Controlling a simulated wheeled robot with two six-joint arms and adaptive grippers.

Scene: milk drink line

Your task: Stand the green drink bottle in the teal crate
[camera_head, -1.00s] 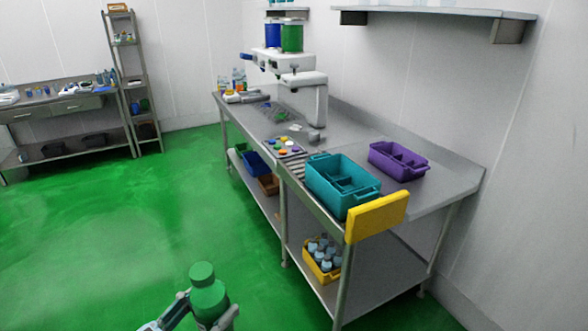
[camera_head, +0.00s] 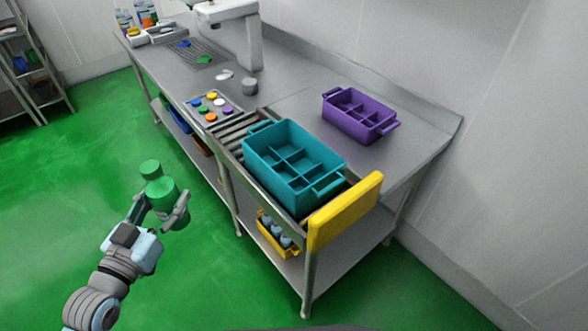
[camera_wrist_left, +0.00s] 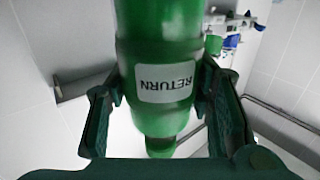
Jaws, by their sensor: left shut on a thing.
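The green drink bottle (camera_head: 160,187) is in my left gripper (camera_head: 160,212), in front of the bench and over the green floor. It stands roughly upright, cap up. In the left wrist view the bottle (camera_wrist_left: 160,45) is between the two fingers (camera_wrist_left: 158,105), and a white label (camera_wrist_left: 166,82) reads RETURN. The teal crate (camera_head: 262,172) sits at the bench's front end, to the right of the bottle. It is divided into several compartments, and those in view look empty. My right gripper does not show.
A yellow panel (camera_head: 344,211) stands at the bench end beside the teal crate. A purple divided crate (camera_head: 353,127) sits behind it. A tray of coloured caps (camera_head: 212,105) lies to the left. A yellow crate (camera_head: 291,250) with bottles is on the lower shelf.

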